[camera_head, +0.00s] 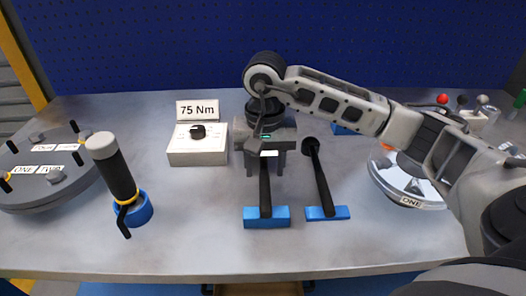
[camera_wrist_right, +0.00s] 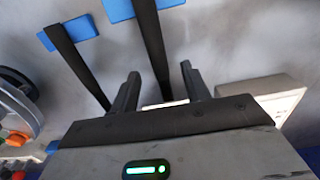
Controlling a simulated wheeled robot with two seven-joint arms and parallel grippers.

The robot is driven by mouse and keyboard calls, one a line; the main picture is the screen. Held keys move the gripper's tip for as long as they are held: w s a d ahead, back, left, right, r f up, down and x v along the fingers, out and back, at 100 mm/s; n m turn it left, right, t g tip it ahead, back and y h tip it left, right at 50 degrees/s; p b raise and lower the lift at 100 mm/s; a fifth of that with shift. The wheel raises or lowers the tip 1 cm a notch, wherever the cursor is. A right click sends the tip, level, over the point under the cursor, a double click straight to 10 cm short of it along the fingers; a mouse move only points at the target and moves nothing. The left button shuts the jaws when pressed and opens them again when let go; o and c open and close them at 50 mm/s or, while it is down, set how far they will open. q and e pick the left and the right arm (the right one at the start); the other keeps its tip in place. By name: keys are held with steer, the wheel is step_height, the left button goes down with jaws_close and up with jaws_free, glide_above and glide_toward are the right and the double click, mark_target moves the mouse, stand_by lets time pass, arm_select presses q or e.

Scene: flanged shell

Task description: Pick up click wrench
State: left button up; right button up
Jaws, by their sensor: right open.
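Two long black-handled tools lie on the table, each with its near end at a blue block. The left one, which looks like the click wrench (camera_head: 265,192), has a white label near its far end. The other black tool (camera_head: 316,172) lies to its right; which is the click wrench is not clearly marked. My right gripper (camera_head: 265,168) is open, over the far part of the labelled tool. In the right wrist view, the labelled handle (camera_wrist_right: 152,45) runs between the two spread fingers (camera_wrist_right: 160,88). Contact cannot be told. My left gripper is out of view.
A white box with a dial (camera_head: 183,152) and a 75 Nm sign (camera_head: 197,110) stands left of the gripper. A black cylinder tool (camera_head: 115,172) stands in a blue ring. A grey flanged disc (camera_head: 40,195) lies far left; a silver round part (camera_head: 405,190) lies right. The front table strip is clear.

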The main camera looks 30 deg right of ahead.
mark_target(264, 173)
steer(key=shift+w+f, duration=0.1)
steer(key=shift+f, duration=1.9)
jaws_close()
steer(key=shift+r, duration=0.2)
